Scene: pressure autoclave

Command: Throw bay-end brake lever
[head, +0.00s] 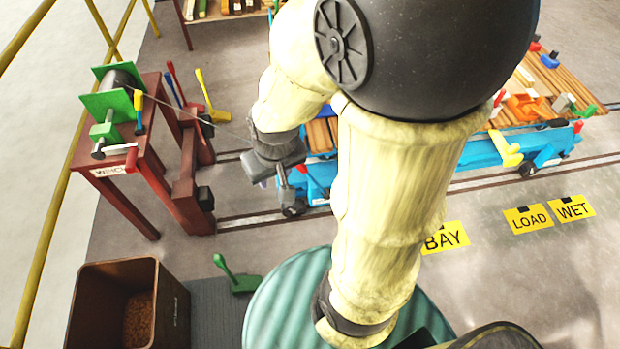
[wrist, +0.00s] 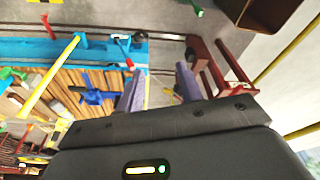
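A blue cart (head: 470,182) loaded with timber stands on rails, partly hidden behind my arm. A yellow lever (head: 507,148) is on its near side, right of my arm. I cannot tell which lever is the bay-end brake. My gripper (head: 283,182) is over the cart's left end; its two fingers (wrist: 158,88) are apart with nothing visible between them.
A red-brown winch stand (head: 115,160) with a cable stands left. Several coloured levers (head: 205,95) are behind it. A green pedal lever (head: 236,276) and a brown bin (head: 172,300) are in front. A yellow railing (head: 60,190) bounds the left. Floor by the BAY sign (head: 446,238) is clear.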

